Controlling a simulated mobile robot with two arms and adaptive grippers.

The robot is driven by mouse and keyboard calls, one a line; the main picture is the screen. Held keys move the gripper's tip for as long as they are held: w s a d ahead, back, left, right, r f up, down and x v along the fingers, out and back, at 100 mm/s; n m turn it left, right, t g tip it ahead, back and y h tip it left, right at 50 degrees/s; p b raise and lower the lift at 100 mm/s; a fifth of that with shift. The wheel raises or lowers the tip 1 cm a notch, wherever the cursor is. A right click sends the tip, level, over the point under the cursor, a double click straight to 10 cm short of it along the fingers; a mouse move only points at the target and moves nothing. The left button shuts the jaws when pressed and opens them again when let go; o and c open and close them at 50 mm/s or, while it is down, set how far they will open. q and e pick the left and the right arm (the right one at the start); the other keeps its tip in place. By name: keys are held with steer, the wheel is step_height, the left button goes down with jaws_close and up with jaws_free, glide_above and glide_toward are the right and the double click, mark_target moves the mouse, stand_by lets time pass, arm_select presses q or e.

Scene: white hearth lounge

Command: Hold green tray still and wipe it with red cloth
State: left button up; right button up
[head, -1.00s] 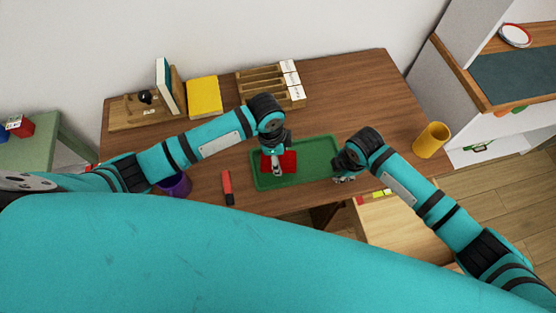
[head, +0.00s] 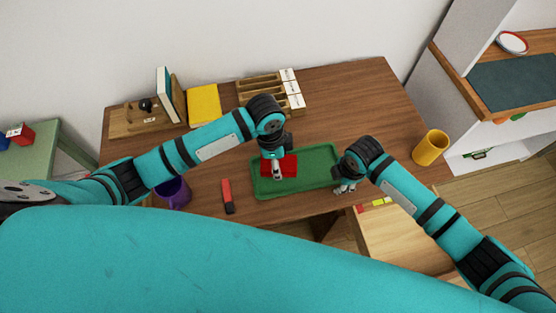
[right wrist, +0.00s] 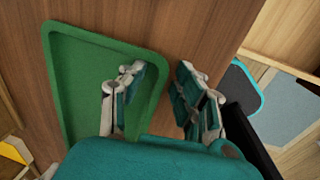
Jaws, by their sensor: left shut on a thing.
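The green tray (head: 315,178) lies flat on the wooden desk near its front edge. The red cloth (head: 289,166) lies on the left part of the tray. My left gripper (head: 277,174) is shut on the cloth from above and partly hides it. My right gripper (head: 345,187) is at the tray's right end. In the right wrist view, the fingers of this gripper (right wrist: 160,95) are apart, one over the tray (right wrist: 95,75) and the other outside its rim. I cannot tell whether they touch the rim.
A red-and-black marker-like object (head: 228,196) and a purple cup (head: 174,192) are left of the tray. A yellow cup (head: 430,148) stands at the desk's right edge. A wooden rack (head: 262,90), yellow book (head: 204,105) and upright book (head: 170,95) are behind. An open drawer (head: 395,235) is below.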

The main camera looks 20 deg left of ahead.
step_height(320, 180, up, 12)
steer(key=s, duration=0.1)
steer(key=shift+s+d, duration=0.25)
steer(key=shift+d, duration=0.2)
